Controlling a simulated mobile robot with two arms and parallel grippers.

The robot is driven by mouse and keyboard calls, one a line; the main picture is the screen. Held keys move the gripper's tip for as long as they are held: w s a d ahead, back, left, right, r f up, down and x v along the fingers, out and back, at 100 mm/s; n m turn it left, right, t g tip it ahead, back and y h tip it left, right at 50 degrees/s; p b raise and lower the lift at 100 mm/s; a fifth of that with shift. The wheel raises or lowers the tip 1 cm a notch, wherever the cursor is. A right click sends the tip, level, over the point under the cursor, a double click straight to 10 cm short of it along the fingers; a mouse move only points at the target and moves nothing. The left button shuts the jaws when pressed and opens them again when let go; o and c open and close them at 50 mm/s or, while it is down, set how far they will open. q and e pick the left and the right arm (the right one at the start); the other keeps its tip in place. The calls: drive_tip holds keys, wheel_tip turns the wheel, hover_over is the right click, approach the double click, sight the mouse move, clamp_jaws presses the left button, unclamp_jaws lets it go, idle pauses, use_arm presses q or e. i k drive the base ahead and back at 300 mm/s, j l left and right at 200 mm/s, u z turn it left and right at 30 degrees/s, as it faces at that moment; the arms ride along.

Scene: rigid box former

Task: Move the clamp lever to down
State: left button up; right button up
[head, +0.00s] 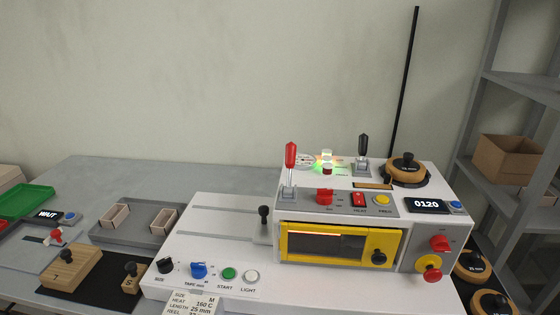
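The white box-forming machine (190,250) carries several levers, and the label of the clamp lever is too small to read. A red-handled lever (291,155) stands upright on a grey base at the left of the raised housing. A black-handled lever (363,147) stands upright at the back of the housing top. A shorter black knob on a stem (264,214) stands upright left of the yellow-framed window. I cannot tell for sure which one is the clamp lever. Neither of my grippers is in view.
The yellow-framed window (289,258) has a black knob at its right. Wooden blocks (71,268) and a grey tray (134,239) lie left. Shelves stand right.

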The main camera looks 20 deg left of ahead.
sight(290, 148)
drive_tip(key=l+u, duration=0.2)
drive_tip(key=u, duration=0.3)
drive_tip(key=l+u, duration=0.25)
drive_tip(key=u, duration=0.25)
drive_tip(key=l+u, duration=0.25)
drive_tip(key=u, duration=0.25)
drive_tip(key=k+l+u, duration=0.15)
drive_tip(key=l, duration=0.35)
drive_tip(key=k+l+u, duration=0.15)
drive_tip(key=l, duration=0.35)
drive_tip(key=k+l+u, duration=0.2)
drive_tip(key=l, duration=0.25)
drive_tip(key=k+l+u, duration=0.15)
drive_tip(key=k+l, duration=0.15)
drive_tip(key=k+l+u, duration=0.15)
drive_tip(key=k+l, duration=0.15)
drive_tip(key=l, duration=0.2)
drive_tip(key=k+l, duration=0.35)
drive_tip(key=l, duration=0.2)
